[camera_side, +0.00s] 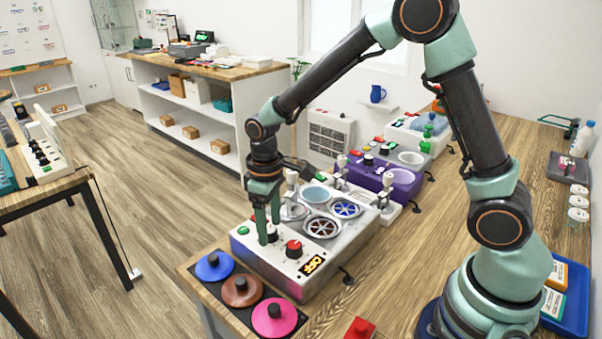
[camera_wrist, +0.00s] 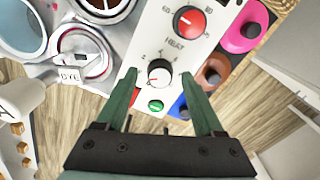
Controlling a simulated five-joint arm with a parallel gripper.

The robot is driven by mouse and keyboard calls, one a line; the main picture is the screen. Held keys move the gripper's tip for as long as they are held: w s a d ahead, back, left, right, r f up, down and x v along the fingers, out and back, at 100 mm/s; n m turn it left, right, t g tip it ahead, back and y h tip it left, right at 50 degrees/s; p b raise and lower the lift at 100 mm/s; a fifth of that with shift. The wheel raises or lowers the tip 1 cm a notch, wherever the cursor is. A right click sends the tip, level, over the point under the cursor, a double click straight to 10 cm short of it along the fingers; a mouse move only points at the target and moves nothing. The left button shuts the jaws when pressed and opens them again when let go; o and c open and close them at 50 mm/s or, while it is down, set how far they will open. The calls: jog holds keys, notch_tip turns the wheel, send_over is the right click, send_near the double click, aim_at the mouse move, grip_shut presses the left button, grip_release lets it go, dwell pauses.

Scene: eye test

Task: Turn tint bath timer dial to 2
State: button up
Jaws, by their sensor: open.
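The tint bath machine (camera_side: 262,262) is a white box with a control panel on its front edge. Its small dial shows in the wrist view (camera_wrist: 159,73), with a pale face, a dark rim and small marks around it too fine to read surely. My gripper (camera_wrist: 158,80) is open, with one green finger on each side of this dial and a gap visible on both sides. In the side view my gripper (camera_side: 267,232) points down over the panel, and the fingers partly hide the dial. A red HEAT dial (camera_wrist: 189,20) is beside it; it also shows in the side view (camera_side: 293,248).
A green button (camera_wrist: 156,105) is close to the small dial. A display (camera_side: 313,264) reads OFF. Blue (camera_side: 214,266), brown (camera_side: 242,290) and pink (camera_side: 275,318) knobbed discs lie in front of the machine. A purple machine (camera_side: 385,178) stands behind it.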

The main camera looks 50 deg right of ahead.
jog(key=shift+f, duration=0.1)
grip_shut()
jog(key=shift+m, duration=0.3)
jog(key=m, duration=0.9)
jog(key=shift+m, duration=0.3)
dwell(0.4)
grip_release()
